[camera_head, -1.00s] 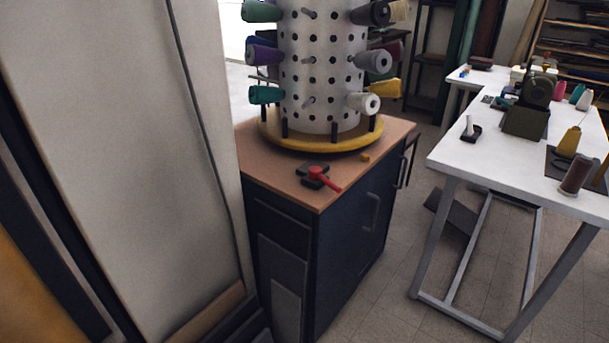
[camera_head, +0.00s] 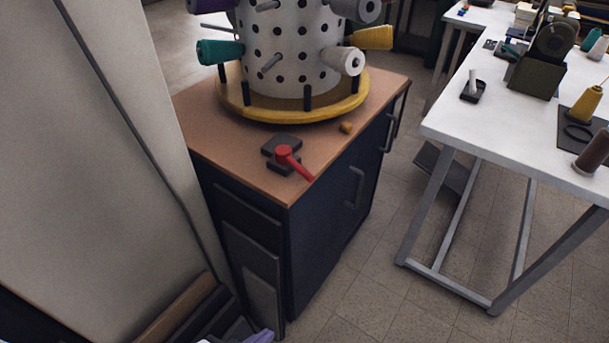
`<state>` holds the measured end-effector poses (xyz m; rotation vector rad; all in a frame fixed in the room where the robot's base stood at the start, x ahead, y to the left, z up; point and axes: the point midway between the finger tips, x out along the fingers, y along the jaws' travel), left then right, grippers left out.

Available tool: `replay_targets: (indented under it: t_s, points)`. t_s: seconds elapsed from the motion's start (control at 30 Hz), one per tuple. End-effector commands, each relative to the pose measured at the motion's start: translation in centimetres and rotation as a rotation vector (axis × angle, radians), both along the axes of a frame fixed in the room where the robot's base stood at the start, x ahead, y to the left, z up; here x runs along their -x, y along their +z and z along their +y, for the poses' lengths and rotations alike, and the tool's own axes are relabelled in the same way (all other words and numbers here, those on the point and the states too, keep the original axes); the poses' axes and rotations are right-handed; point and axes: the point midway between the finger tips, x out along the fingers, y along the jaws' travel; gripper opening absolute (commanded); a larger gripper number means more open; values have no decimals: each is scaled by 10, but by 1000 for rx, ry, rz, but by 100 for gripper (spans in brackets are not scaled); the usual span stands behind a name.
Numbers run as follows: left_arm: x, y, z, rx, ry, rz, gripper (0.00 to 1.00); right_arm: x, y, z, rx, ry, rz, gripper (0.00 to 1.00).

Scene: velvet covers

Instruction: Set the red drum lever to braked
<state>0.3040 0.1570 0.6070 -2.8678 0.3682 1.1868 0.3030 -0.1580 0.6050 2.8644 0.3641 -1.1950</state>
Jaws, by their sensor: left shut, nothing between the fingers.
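The red drum lever (camera_head: 295,163) sits on a dark bracket (camera_head: 283,146) near the front corner of the wooden cabinet top. Its arm points toward the lower right, to the front edge. Behind it stands the white perforated drum (camera_head: 290,65) on a round yellow base (camera_head: 300,116), with spools on its pegs. Only a small pale purple tip of what appears to be my left gripper (camera_head: 260,336) shows at the bottom edge, shut and empty, well below the lever and apart from it. My right gripper is out of view.
A tall pale panel (camera_head: 90,170) stands close at the left. A white table (camera_head: 500,130) with spools and tools stands at the right, with open floor (camera_head: 385,250) between it and the dark cabinet (camera_head: 330,220).

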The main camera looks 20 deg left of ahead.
Motion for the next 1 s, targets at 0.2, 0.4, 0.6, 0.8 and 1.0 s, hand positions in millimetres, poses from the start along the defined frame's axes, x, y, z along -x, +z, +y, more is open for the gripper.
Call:
replay_targets:
  t_s: [0.2, 0.4, 0.6, 0.8, 1.0]
  points:
    - [5, -1, 0, -4, 2, 25, 0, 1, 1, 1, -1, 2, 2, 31]
    - [-1, 24, 13, -49, 2, 102, 0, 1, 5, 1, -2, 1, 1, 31]
    - [1, 53, 30, -116, -2, 190, 0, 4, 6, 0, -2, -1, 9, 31]
    - [0, 87, 55, -232, -39, 235, 0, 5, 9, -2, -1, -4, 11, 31]
    - [-30, 111, 92, -482, -177, 126, 0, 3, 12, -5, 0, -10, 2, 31]
